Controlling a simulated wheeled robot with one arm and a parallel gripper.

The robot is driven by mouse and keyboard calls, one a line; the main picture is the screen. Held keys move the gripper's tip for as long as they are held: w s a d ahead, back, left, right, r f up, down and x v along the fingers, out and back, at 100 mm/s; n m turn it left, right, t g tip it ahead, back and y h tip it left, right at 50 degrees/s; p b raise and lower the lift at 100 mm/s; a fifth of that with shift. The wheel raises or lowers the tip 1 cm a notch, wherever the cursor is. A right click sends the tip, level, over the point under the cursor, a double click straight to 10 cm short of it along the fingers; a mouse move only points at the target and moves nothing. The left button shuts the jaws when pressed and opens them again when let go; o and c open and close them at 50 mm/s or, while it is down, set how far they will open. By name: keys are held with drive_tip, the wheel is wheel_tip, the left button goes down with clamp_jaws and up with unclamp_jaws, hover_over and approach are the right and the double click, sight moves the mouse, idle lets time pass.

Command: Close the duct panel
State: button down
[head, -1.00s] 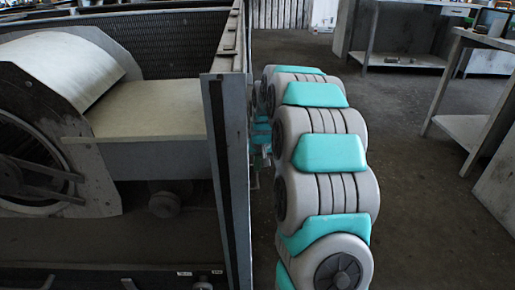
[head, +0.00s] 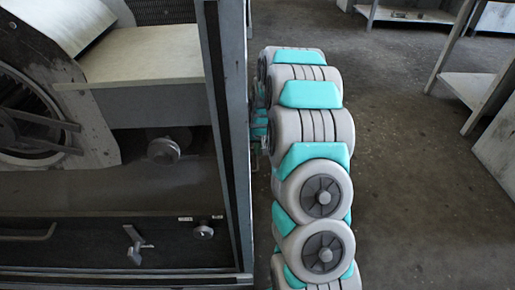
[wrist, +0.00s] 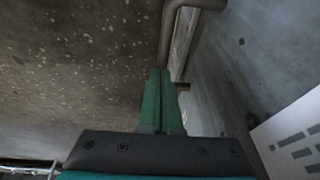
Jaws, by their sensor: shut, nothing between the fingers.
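The blower housing (head: 150,95) fills the left of the head view, with a light duct block and a round fan opening. A tall grey metal edge (head: 228,140) stands at its right side; I cannot tell whether this is the duct panel's edge. In the wrist view, my gripper (wrist: 159,76) has its green fingers together, with nothing between them. A bent pipe-like handle (wrist: 176,35) is just beyond the fingertips, beside a grey metal surface (wrist: 240,60) on the right, which may be the panel. I cannot tell whether the fingers touch either. The head view hides my gripper.
A lower front panel with a lever latch (head: 136,244) and a round knob (head: 203,231) is at lower left. A white label (wrist: 295,140) shows in the wrist view. Open floor (head: 410,180) lies right of my arm, with a workbench (head: 480,80) farther right.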

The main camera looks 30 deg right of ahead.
drive_tip(key=shift+s+f, duration=0.1)
drive_tip(key=shift+f, duration=0.15)
